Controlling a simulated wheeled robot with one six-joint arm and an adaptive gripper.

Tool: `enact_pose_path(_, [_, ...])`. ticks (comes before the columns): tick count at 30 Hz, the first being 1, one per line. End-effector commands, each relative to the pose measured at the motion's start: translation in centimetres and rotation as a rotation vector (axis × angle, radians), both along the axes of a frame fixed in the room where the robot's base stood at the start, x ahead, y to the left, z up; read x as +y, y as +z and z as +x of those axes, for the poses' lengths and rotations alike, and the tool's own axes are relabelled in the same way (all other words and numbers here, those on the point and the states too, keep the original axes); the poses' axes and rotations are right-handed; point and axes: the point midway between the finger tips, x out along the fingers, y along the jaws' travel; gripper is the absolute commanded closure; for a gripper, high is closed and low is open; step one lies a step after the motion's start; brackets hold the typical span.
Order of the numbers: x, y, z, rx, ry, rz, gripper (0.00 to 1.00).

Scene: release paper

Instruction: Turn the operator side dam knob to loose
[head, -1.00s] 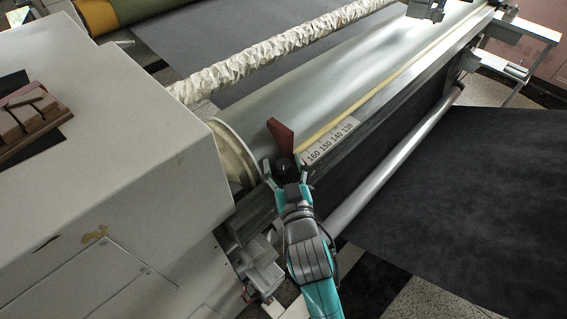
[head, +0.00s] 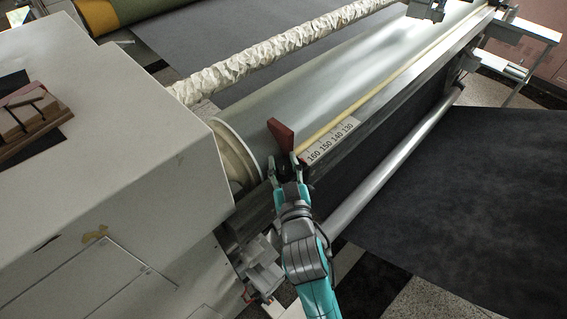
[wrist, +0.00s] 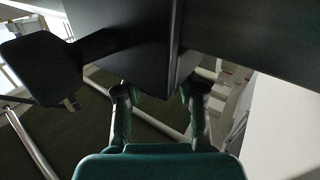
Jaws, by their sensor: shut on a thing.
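The operator side dam shows in the head view as a dark red upright plate (head: 281,134) beside the near end of the grey roller. A black knob (head: 285,163) sits just below the plate, partly hidden by my gripper. My gripper (head: 286,168) has its teal fingers on either side of the knob and is shut on it. In the wrist view my gripper's two fingers (wrist: 158,98) flank the lower end of a dark block. How far the knob is turned cannot be told.
A white machine housing (head: 130,140) stands close on the left. The large grey roller (head: 330,95) and a ruler strip (head: 332,141) run away to the upper right. A thinner roller (head: 390,165) and a dark sheet (head: 470,200) lie to the right.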

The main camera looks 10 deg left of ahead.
Motion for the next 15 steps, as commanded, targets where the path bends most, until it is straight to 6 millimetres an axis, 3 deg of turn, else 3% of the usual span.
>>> enact_pose_path(15, [0.21,0.02,-0.03,-0.001,-0.209,-0.002,0.96])
